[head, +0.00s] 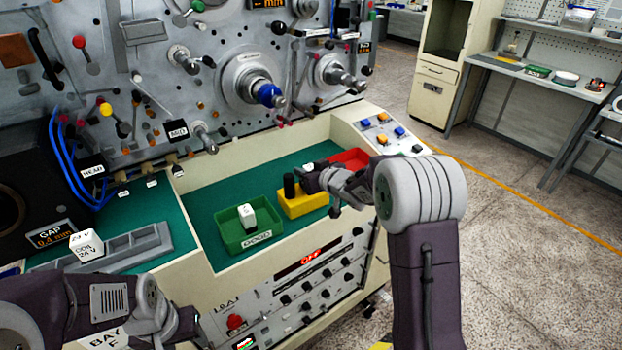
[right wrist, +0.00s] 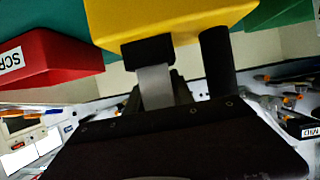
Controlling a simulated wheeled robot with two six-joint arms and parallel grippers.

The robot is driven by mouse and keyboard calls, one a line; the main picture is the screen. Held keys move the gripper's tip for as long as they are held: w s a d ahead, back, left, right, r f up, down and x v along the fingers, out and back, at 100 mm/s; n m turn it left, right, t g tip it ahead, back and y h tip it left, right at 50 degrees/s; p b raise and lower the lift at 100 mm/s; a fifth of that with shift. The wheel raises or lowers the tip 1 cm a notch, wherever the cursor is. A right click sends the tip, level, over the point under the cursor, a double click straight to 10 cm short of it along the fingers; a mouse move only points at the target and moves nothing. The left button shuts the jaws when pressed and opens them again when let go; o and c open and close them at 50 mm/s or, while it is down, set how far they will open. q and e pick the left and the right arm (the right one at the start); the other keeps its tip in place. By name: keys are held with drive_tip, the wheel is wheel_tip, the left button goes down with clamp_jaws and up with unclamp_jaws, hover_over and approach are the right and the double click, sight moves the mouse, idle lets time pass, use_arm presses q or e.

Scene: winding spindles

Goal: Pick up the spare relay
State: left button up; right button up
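A white cube-shaped relay (head: 86,245) marked 24 V sits at the grey slotted rack (head: 150,243) on the left of the bench. A second white block (head: 247,216) stands in the green GOOD tray (head: 230,236). The pictures do not settle which one is the spare. My right gripper (head: 322,192) is by the yellow box (head: 305,204), away from both white blocks; its fingers also show in the right wrist view (right wrist: 155,65), in front of the yellow box (right wrist: 170,18).
The machine panel (head: 220,75) with knobs and shafts rises behind. Green bench surface is clear around the GOOD tray.

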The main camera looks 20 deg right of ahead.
clamp_jaws()
wheel_tip(320, 180, up, 10)
drive_tip(key=p, duration=0.5)
